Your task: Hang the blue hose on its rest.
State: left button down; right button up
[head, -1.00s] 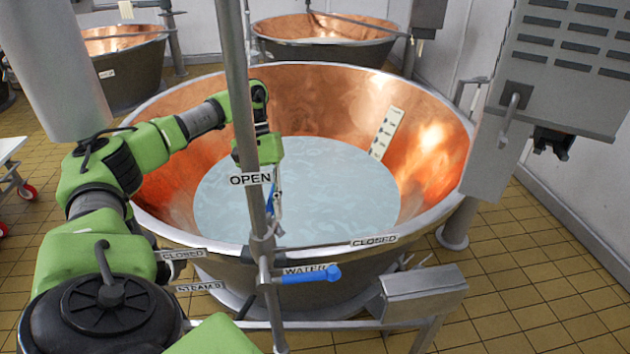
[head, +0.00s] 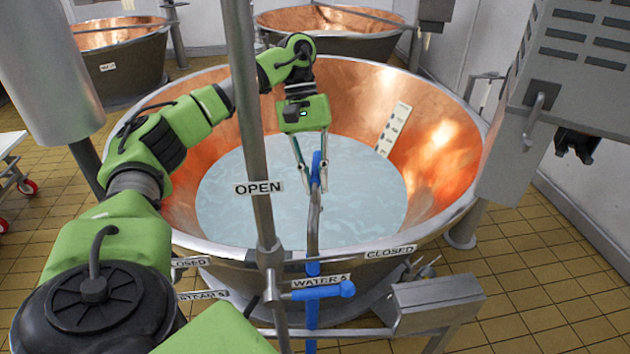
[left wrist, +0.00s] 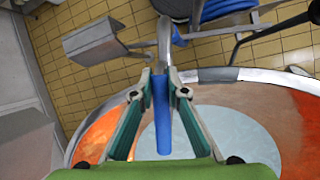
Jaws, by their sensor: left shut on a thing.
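My left gripper (head: 311,160) reaches over the vat in the head view. It is shut on the upper blue part of the blue hose (head: 316,168), and its jaws (left wrist: 156,100) flank the blue piece in the left wrist view. A grey metal pipe section (head: 314,222) joins this blue part, and blue hose shows again lower down, in front of the vat. In the left wrist view the hose (left wrist: 162,118) leads into a bent metal pipe. I cannot make out the rest with certainty. My right gripper is not in view.
The large copper vat (head: 440,165) holds pale liquid. A steel post (head: 248,110) stands before it, beside a blue valve handle (head: 322,291). A grey vented box (head: 575,70) hangs at the right, and a metal box (head: 437,303) sits at the front right.

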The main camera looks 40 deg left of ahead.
pick_arm(q)
notch_tip(320, 180, up, 9)
jog(key=p, duration=0.6)
jog(key=shift+r+p, duration=0.5)
jog(key=shift+r, duration=0.25)
jog(key=shift+w+a, duration=0.1)
jog(key=shift+a, duration=0.05)
